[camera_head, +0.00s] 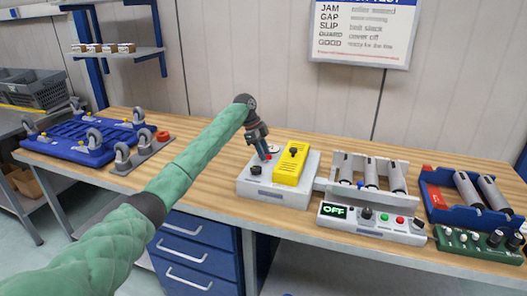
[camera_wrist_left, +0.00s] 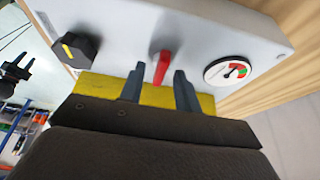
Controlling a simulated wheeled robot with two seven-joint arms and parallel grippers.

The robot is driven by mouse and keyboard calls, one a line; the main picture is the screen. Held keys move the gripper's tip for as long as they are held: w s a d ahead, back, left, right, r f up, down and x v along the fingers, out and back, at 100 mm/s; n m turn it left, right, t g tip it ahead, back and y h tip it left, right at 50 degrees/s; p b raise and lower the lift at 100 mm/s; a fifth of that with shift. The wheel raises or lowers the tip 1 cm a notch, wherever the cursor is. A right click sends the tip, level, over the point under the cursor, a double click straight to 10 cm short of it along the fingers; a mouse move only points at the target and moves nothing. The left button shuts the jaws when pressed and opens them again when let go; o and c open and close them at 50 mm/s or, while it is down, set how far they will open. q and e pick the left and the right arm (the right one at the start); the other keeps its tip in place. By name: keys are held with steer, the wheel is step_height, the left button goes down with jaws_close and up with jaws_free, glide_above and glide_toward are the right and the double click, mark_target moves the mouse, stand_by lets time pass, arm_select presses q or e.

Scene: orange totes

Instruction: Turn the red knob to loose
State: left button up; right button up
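The knob's lever points downward in the left wrist view. My left gripper (camera_wrist_left: 158,88) is open, with its two dark fingers apart on either side of the lever's lower end. I cannot tell whether either finger touches it. In the head view my left gripper (camera_head: 263,150) reaches down over the box and hides most of the red knob.
A yellow block (camera_head: 290,170) with a black knob stands on the box's right part. To its right are a roller unit (camera_head: 368,187) with an "OFF" display and a blue roller frame (camera_head: 466,207). A blue caster base (camera_head: 80,141) is at left. Bare wood lies between.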

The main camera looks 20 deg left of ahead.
arm_select(q)
steer(key=shift+c, duration=0.2)
jaws_close()
